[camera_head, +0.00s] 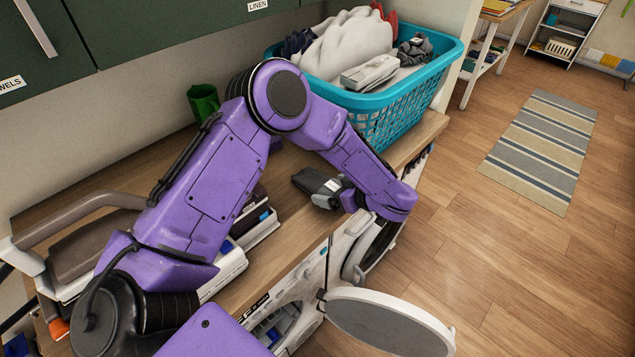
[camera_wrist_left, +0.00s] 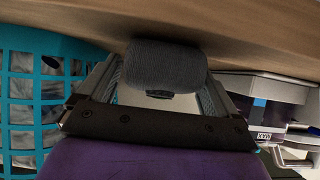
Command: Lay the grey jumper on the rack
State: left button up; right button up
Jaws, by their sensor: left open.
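A dark grey rolled cloth, which looks like the grey jumper (camera_head: 309,179), lies at the front part of the wooden worktop. It also shows in the left wrist view (camera_wrist_left: 165,68), between the fingers of my left gripper (camera_wrist_left: 160,88). The left gripper (camera_head: 329,192) is low over the worktop edge, its fingers open on either side of the cloth. Whether they touch it I cannot tell. My right gripper is not in view. I cannot make out the rack for certain; several coloured cloths (camera_head: 606,60) hang at the far right wall.
A teal laundry basket (camera_head: 400,112) full of clothes stands on the worktop (camera_head: 290,165) behind my arm. A green mug (camera_head: 203,101) is at the back. A round machine door (camera_head: 390,322) stands open below the front edge. The floor by the striped rug (camera_head: 545,145) is clear.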

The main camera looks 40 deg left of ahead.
pick_arm(q)
jog(key=c, duration=0.6)
jog(key=shift+r, duration=0.15)
jog(key=shift+c, duration=0.2)
jog(key=shift+r+p, duration=2.4)
jog(key=shift+p, duration=0.05)
